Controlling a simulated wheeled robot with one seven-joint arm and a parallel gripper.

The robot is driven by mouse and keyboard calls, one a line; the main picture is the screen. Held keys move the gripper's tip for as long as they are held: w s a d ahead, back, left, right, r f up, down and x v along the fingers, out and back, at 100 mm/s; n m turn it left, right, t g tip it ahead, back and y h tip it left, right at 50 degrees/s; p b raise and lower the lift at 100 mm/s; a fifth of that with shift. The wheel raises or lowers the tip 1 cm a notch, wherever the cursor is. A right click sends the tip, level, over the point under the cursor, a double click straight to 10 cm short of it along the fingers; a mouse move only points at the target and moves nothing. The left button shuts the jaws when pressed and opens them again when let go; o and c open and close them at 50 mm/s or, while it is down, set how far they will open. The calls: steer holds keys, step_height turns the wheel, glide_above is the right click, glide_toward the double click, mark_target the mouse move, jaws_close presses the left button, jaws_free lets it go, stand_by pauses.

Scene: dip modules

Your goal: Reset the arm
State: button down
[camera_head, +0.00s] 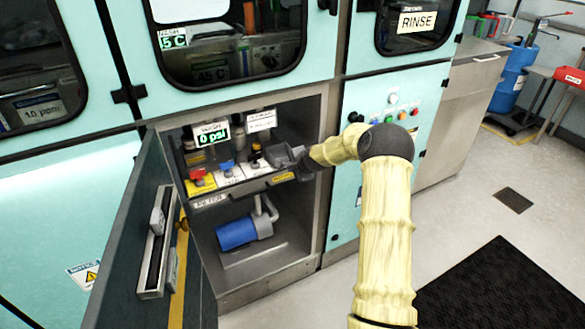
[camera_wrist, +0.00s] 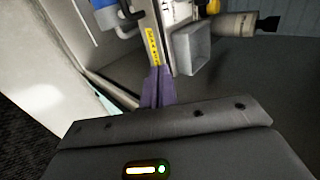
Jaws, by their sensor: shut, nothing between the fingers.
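My arm (camera_head: 384,220), in a pale yellow cover, reaches from the bottom of the head view into an open cabinet bay. My gripper (camera_head: 303,163) is at the right end of the valve shelf inside the bay, close to a grey box-shaped fitting (camera_head: 281,155). In the wrist view my gripper (camera_wrist: 158,80) shows purple fingers, shut and empty, in front of a shelf edge with a yellow label (camera_wrist: 153,46). The grey fitting (camera_wrist: 190,48) is just right of the fingers there. Whether the fingers touch the shelf I cannot tell.
The open cabinet door (camera_head: 135,235) stands at the left of the bay. Red (camera_head: 197,174) and blue (camera_head: 226,166) valve handles sit on the shelf, above a blue pump (camera_head: 238,232). The bay's right wall (camera_head: 312,215) is close to my arm. Open floor (camera_head: 450,220) lies to the right.

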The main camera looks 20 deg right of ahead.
steer(key=shift+v, duration=1.2)
steer(key=shift+s+a+f, duration=0.1)
steer(key=shift+s+a, duration=0.05)
steer(key=shift+s, duration=0.05)
steer(key=s+a+r+n+g, duration=0.25)
steer(key=s+a+n, duration=0.3)
steer(key=s, duration=0.55)
steer(key=s+a+r+n+g, duration=0.2)
steer(key=s+a+r+n, duration=0.3)
steer(key=s, duration=0.7)
steer(key=s+n+g+h, duration=0.15)
steer(key=s+n, duration=0.45)
steer(key=s, duration=1)
step_height(320, 180, up, 19)
steer(key=p, duration=1.8)
steer(key=shift+a+g, duration=0.3)
steer(key=shift+a, duration=0.15)
